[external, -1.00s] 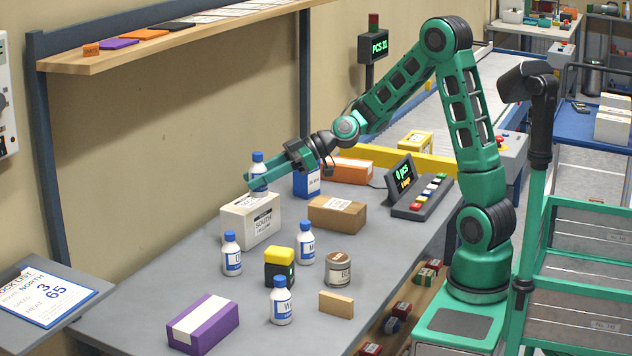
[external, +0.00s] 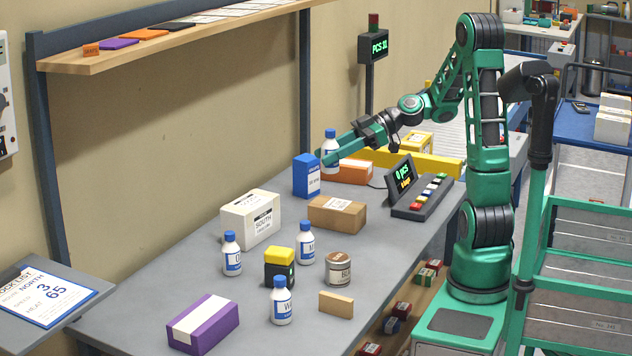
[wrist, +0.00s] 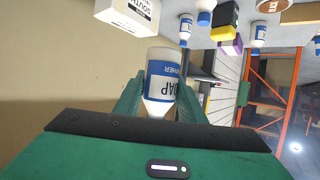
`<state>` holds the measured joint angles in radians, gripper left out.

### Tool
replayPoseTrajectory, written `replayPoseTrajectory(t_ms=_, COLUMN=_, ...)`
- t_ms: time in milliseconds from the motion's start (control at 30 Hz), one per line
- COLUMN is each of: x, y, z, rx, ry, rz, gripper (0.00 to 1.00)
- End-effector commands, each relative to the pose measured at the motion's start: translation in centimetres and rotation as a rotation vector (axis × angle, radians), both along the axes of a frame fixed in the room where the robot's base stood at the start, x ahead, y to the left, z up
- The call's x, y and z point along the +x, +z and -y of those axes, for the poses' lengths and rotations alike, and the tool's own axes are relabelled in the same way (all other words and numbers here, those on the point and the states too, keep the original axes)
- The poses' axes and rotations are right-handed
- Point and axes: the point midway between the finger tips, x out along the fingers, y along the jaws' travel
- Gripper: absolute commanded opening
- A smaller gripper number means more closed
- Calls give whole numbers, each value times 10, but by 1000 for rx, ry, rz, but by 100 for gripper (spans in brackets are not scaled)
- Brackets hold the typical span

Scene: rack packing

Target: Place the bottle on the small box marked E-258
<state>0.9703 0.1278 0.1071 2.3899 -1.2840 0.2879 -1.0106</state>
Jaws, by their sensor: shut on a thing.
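My gripper (external: 334,156) is shut on a white bottle (external: 330,147) with a blue cap and holds it upright, raised near the back of the table. In the wrist view the bottle (wrist: 163,78) sits between the two fingers, its blue label partly reading "OAP". In the external view it appears between the blue box (external: 306,177) and the orange box (external: 355,171), overlapping the orange box's left end. I cannot read E-258 on any box.
A white box (external: 250,220) marked SOUTH stands left. Several other bottles (external: 281,303), a yellow-and-black block (external: 280,267), a tin (external: 338,269), a tan block (external: 336,304) and a purple box (external: 203,324) stand nearer. A button console (external: 420,197) is at right.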

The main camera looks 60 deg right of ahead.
Motion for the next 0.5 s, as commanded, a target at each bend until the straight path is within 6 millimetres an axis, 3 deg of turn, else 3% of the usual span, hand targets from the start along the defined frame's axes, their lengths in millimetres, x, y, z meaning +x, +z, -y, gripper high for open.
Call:
replayPoseTrajectory(t_ms=100, x=0, y=-18, z=0, rx=4, ry=-1, rz=-3, gripper=12)
replayPoseTrajectory(t_ms=267, x=1, y=-32, z=1, rx=0, ry=-1, rz=0, gripper=12)
replayPoseTrajectory(t_ms=500, x=9, y=-53, z=32, rx=1, ry=-4, rz=-1, gripper=12)
